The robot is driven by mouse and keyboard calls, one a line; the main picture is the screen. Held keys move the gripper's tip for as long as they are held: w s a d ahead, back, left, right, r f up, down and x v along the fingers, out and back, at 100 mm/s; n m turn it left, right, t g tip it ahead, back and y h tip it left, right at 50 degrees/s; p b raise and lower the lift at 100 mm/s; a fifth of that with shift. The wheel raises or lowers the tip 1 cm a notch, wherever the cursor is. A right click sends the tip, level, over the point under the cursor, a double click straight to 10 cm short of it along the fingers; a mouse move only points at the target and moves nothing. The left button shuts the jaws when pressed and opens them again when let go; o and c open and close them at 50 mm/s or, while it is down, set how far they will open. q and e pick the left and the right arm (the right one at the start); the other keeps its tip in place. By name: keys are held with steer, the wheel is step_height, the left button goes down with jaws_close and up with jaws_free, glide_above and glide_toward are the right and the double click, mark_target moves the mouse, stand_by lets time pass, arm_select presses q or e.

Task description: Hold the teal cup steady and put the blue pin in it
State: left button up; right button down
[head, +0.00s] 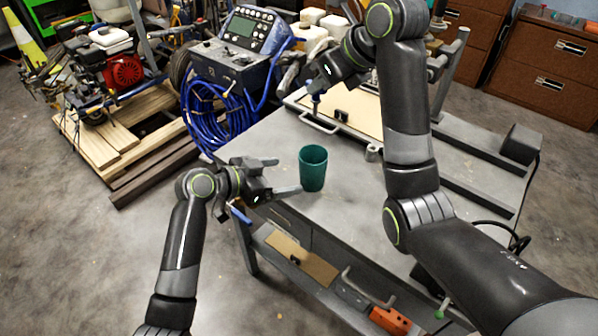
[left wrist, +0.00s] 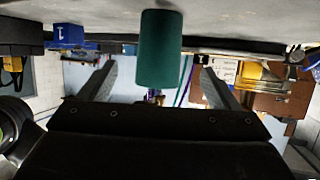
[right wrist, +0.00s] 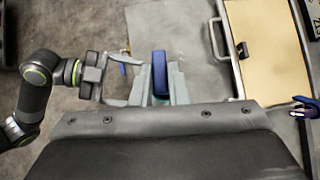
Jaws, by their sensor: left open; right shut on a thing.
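The teal cup (head: 313,168) stands upright on the grey table near its left edge in the head view. My left gripper (head: 283,176) is open just left of the cup, its fingers pointing toward it. In the left wrist view the cup (left wrist: 159,48) shows between the spread fingers (left wrist: 158,82), seemingly beyond them, with a gap on each side. My right gripper (head: 317,92) is shut on the blue pin (head: 315,100), above the far part of the table. The pin also shows between the fingers in the right wrist view (right wrist: 160,72). The cup's inside is mostly hidden.
A tan board with a metal handle (head: 350,117) lies at the table's back. A blue hose coil (head: 218,118) and control box (head: 245,35) are behind left. The table between cup and board is clear.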

mark_target(313, 172)
arm_select(q)
steer(key=x, duration=1)
steer(key=shift+f, duration=0.1)
steer(key=c, duration=1)
steer(key=shift+c, duration=0.4)
arm_select(e)
step_height(313, 172, down, 13)
stand_by(0.4)
steer(key=c, duration=1.3)
jaws_free()
steer(key=shift+c, duration=0.2)
